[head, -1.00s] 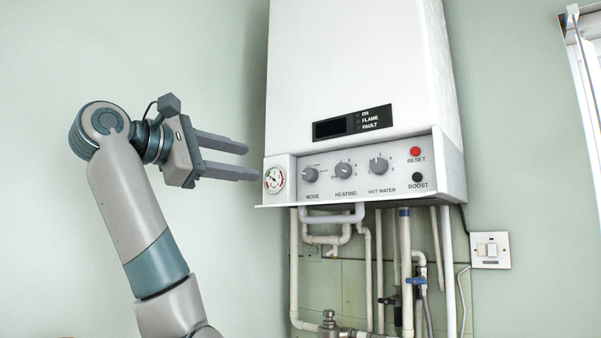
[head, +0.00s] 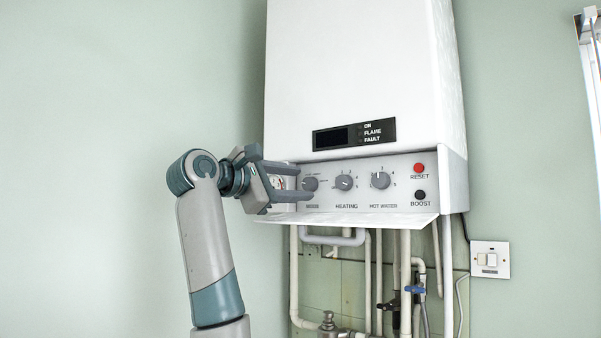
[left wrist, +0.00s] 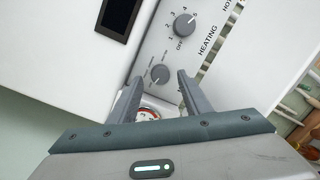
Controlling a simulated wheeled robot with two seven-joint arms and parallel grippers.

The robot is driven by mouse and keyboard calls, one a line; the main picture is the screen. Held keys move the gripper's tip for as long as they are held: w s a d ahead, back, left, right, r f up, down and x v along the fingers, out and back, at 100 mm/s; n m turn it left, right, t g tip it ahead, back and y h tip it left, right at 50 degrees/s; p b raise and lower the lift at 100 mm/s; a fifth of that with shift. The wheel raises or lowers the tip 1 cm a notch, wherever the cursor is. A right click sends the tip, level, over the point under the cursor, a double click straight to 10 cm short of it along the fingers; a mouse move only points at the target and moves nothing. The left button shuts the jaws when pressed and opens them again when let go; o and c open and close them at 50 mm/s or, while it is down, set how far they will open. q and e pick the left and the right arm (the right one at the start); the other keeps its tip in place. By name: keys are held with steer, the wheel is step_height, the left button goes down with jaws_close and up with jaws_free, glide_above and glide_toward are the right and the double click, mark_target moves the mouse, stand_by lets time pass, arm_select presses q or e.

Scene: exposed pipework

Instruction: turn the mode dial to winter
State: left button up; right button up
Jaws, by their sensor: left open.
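The mode dial (head: 310,184) is a grey round knob at the left of the boiler's control panel (head: 400,205). My left gripper (head: 305,183) is open, its two fingers reaching in from the left toward the mode dial. In the left wrist view the mode dial (left wrist: 160,74) lies ahead of the gap between the fingertips (left wrist: 158,82). I see nothing held between the fingers. Whether the fingertips touch the dial cannot be told. The dial's small position labels are too small to read. My right gripper is not in view.
The heating dial (head: 344,183) and hot water dial (head: 380,180) sit to the right, then the red reset button (head: 419,168) and black boost button (head: 420,195). The gauge (left wrist: 148,114) is partly hidden by my gripper. Pipes (head: 294,270) run below; a switch (head: 490,259) is at right.

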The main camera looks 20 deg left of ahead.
arm_select(q)
steer(key=shift+p+x, duration=0.35)
steer(key=shift+x, duration=0.65)
steer(key=shift+s, duration=0.1)
steer(key=shift+c, duration=0.6)
steer(key=c, duration=0.9)
